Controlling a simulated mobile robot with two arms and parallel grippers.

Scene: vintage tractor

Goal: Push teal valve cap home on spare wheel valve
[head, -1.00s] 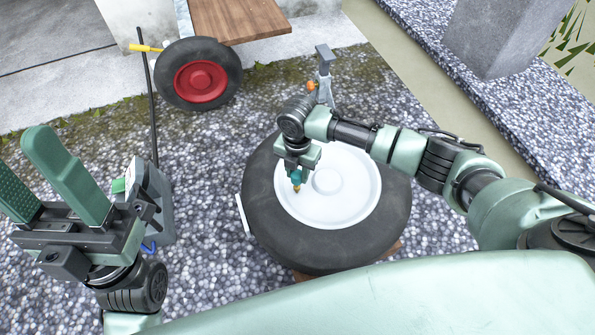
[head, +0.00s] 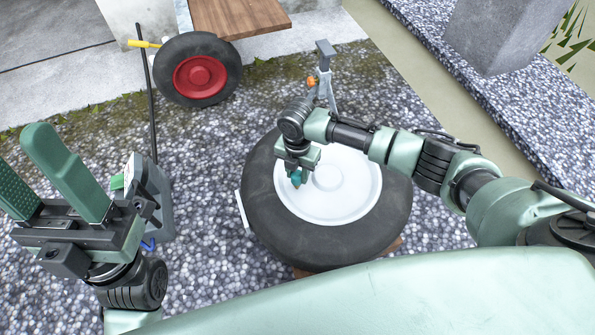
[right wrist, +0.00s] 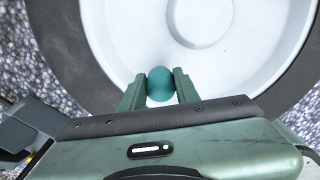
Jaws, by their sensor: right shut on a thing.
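The teal valve cap (head: 297,180) is between the fingers of my right gripper (head: 296,172), low over the white disc of the spare wheel (head: 345,195). In the right wrist view the round teal cap (right wrist: 160,84) is pinched between both green fingertips (right wrist: 158,86), with the white disc behind it. The valve is not visible; the cap and fingers hide that spot, so I cannot tell how far down the cap sits. My left gripper (head: 24,150) is open and empty at the left, away from the wheel.
The wheel's black tyre (head: 275,235) lies flat on gravel, over a wooden piece. A grey box-like tool (head: 155,200) with a black rod stands at left. A grey stand with an orange knob (head: 312,81) is behind the wheel. A red-hubbed wheel (head: 200,76) is at the back.

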